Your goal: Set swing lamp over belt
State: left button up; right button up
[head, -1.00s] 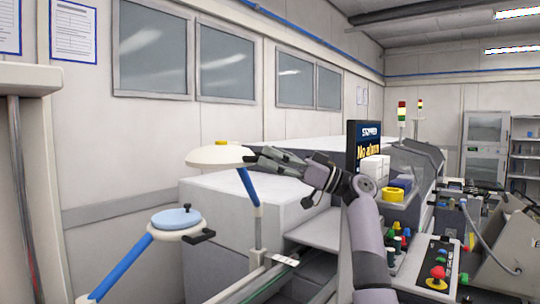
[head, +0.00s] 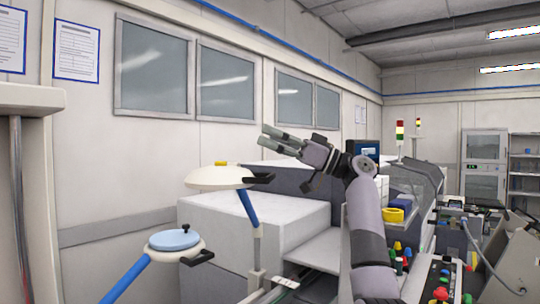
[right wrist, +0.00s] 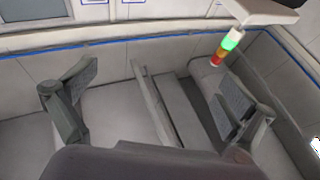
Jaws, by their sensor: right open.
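A swing lamp with a cream round shade (head: 217,178), a yellow knob on top and a dark handle at its right stands left of centre in the head view. Its blue arm slopes down to a pale post beside a narrow belt rail (head: 268,294). A second lamp-like head with a light blue top (head: 174,240) and dark handle is lower left, on another blue arm. My right gripper (head: 268,140) is raised above and right of the cream shade, open and empty, apart from the handle. Its spread fingers show in the right wrist view (right wrist: 150,100). My left gripper is out of view.
White machine housings (head: 235,225) stand behind the lamp. A control panel with a red button (head: 440,294), a yellow round item (head: 393,214) and a signal tower (head: 400,130) are at the right. The space before the wall above the lamp is clear.

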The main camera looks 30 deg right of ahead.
jog(key=shift+r, duration=0.4)
